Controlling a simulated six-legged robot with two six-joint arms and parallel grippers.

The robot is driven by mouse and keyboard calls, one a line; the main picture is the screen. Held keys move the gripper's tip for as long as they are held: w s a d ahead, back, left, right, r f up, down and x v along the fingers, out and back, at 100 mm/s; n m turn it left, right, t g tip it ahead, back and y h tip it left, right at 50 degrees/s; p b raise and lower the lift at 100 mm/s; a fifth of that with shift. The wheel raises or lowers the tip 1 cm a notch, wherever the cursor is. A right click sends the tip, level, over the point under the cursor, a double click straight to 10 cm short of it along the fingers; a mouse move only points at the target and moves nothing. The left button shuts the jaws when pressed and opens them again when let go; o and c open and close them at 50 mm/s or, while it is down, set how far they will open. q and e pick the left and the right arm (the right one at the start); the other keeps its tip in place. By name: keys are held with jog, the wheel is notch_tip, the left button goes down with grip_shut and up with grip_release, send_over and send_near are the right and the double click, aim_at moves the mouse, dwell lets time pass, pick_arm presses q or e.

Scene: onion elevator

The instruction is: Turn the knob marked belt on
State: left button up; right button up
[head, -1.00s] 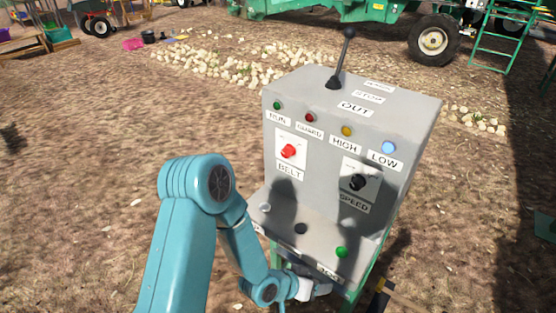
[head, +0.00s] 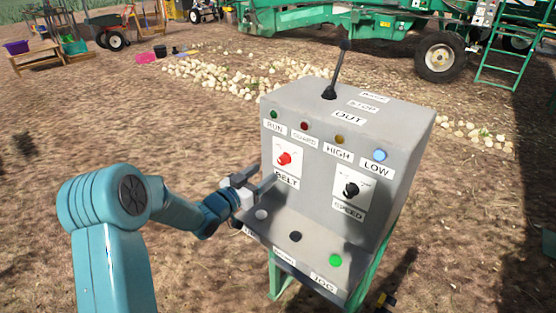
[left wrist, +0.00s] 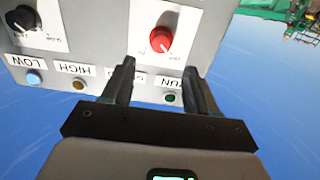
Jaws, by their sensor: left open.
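The red knob (head: 284,159) sits on a white plate above the label BELT, on the upper left of the grey control box (head: 400,135). It also shows in the left wrist view (left wrist: 161,39), upside down, just beyond the fingers. My left gripper (head: 262,180) is open and empty, just left of and slightly below the knob in the head view. In the left wrist view its two fingers (left wrist: 157,75) are spread, pointing toward the panel, with the knob ahead between their lines. No contact with the knob is visible. My right gripper is not in view.
A black SPEED knob (head: 351,189) is to the right. Several buttons, including a green one (head: 335,260), are on the lower ledge. A black lever (head: 336,72) stands on top. Indicator lights line the upper panel. Open dirt ground lies left of the box.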

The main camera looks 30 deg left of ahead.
aim_at(280, 161)
pick_arm(q)
jog(key=w+p, duration=0.1)
jog(key=w, duration=0.5)
jog(key=shift+w+d, duration=0.15)
jog(key=shift+w, duration=0.2)
jog(key=shift+w+d+p, duration=0.15)
jog(key=shift+w+p, duration=0.15)
jog(key=shift+w, duration=0.2)
jog(key=shift+w+f, duration=0.1)
jog(key=shift+f, duration=0.05)
